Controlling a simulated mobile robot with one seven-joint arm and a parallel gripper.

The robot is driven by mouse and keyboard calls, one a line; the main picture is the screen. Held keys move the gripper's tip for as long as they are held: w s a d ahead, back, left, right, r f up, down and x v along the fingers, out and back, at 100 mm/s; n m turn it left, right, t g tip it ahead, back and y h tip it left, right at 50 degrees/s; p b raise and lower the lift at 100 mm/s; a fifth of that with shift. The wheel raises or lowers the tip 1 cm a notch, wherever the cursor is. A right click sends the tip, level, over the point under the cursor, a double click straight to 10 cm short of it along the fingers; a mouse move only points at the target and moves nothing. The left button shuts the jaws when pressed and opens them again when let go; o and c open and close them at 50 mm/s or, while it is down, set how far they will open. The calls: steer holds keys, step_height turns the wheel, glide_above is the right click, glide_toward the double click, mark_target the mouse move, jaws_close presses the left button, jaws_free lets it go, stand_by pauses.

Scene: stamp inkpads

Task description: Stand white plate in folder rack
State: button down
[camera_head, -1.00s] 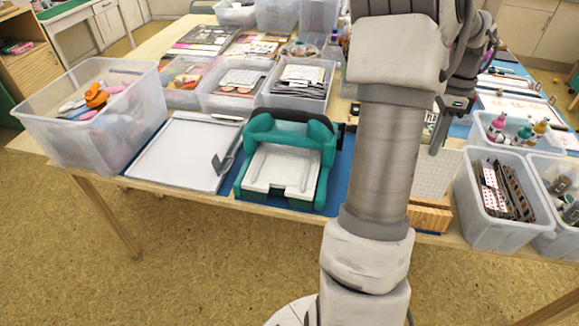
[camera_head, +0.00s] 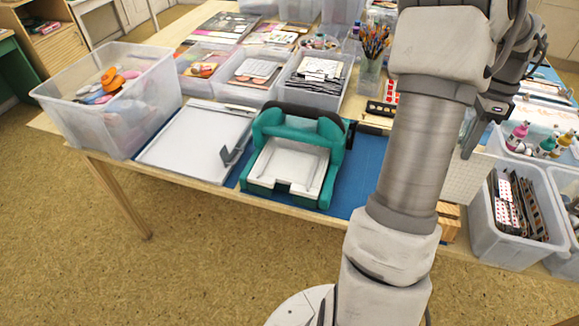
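A white plate (camera_head: 468,180) with a fine grid surface hangs upright at the right, partly hidden behind my arm. My gripper (camera_head: 472,150) is above it, with a grey finger reaching down to the plate's top edge. It appears shut on the plate, though my arm hides much of the grip. A wooden piece (camera_head: 449,223), perhaps the folder rack, is below the plate at the table's front edge. It is mostly hidden behind my arm, so its slots do not show clearly. I cannot tell whether plate and wood touch.
A clear bin of cards (camera_head: 528,251) is right of the plate, with a bottle bin (camera_head: 548,158) behind. A teal-and-white device (camera_head: 296,160) and a white board (camera_head: 160,153) lie left. A clear bin (camera_head: 65,105) stands far left. The blue mat (camera_head: 360,168) has bare room.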

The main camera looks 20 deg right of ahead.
steer(key=shift+f, duration=0.1)
steer(key=shift+s+a+f+b, duration=0.15)
steer(key=shift+f+b, duration=0.85)
steer(key=shift+f, duration=0.65)
steer(key=shift+s+a+f+b, duration=0.2)
steer(key=shift+f+b, duration=0.75)
steer(key=shift+f, duration=0.7)
steer(key=shift+s+a+f+b, duration=0.15)
steer(key=shift+f+b, duration=0.85)
steer(key=shift+f, duration=0.65)
steer(key=c, duration=1)
jaws_free()
steer(key=shift+w+d+r+p, duration=0.15)
steer(key=shift+r+p, duration=1.05)
steer(key=shift+r, duration=0.05)
steer(key=shift+w+d+r+p, duration=0.1)
steer(key=shift+d+r+p, duration=0.05)
steer(key=shift+r+p, duration=1.05)
